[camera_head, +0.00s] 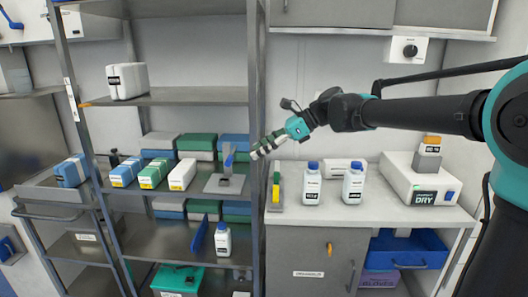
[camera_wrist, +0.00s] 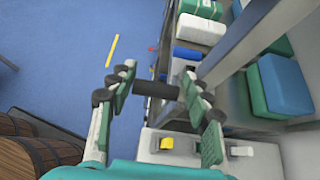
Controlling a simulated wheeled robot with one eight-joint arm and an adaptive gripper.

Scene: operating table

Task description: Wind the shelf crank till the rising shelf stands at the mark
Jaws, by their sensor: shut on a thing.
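My gripper (camera_head: 258,153) is in front of the rack's right upright, at the height of the packed shelf. In the wrist view its fingers (camera_wrist: 157,90) are closed around a dark cylindrical grip, which looks like the crank handle (camera_wrist: 155,89). The rest of the crank is mostly hidden by the fingers. A small grey stand with yellow and green parts (camera_head: 276,188) is on the counter at right.
The metal rack (camera_head: 185,97) holds several boxes and cartons. White bottles with blue caps (camera_head: 312,184) and a DRY box (camera_head: 420,180) stand on the counter (camera_head: 340,212). Wooden barrels (camera_wrist: 45,150) are at lower left in the wrist view. Blue floor (camera_wrist: 60,70) shows beyond them.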

